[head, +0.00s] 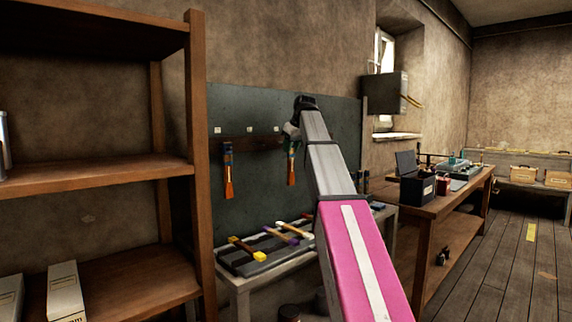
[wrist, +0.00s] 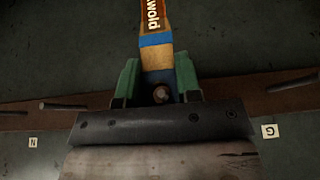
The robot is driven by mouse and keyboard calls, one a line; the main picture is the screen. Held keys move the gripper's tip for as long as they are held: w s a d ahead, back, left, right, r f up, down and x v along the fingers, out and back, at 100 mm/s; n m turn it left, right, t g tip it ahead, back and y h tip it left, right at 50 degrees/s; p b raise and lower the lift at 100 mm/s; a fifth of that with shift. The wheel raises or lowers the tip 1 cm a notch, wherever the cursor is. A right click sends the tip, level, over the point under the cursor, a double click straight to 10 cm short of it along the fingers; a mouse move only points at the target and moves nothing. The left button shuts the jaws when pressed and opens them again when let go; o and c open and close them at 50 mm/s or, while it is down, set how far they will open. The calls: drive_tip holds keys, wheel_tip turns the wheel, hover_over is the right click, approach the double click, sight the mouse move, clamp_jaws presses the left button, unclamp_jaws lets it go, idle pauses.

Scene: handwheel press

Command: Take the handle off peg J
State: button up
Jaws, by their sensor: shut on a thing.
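A handle (head: 291,172) with an orange lower part and a blue band hangs down from the dark board in the head view. In the wrist view the same handle (wrist: 157,52) shows its wooden end, blue band and part of a lettered brown section. My gripper (wrist: 157,84) has its green fingers on both sides of the wooden end. A round peg end (wrist: 161,94) shows at the handle's end, between the fingers; it looks to be in the handle's hole. The peg's own label is hidden. In the head view my gripper (head: 293,132) is at the handle's top.
A similar handle (head: 228,170) hangs to the left. Bare pegs (wrist: 62,106) and (wrist: 292,83) flank my gripper, near labels N (wrist: 33,142) and G (wrist: 270,131). Below stands a bench with a rack (head: 262,262) of coloured handles. A wooden shelf (head: 195,110) stands at left.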

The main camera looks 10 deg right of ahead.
drive_tip(key=shift+s+d, duration=0.65)
drive_tip(key=shift+s, duration=0.25)
drive_tip(key=shift+s+d, duration=0.6)
drive_tip(key=shift+s, duration=0.3)
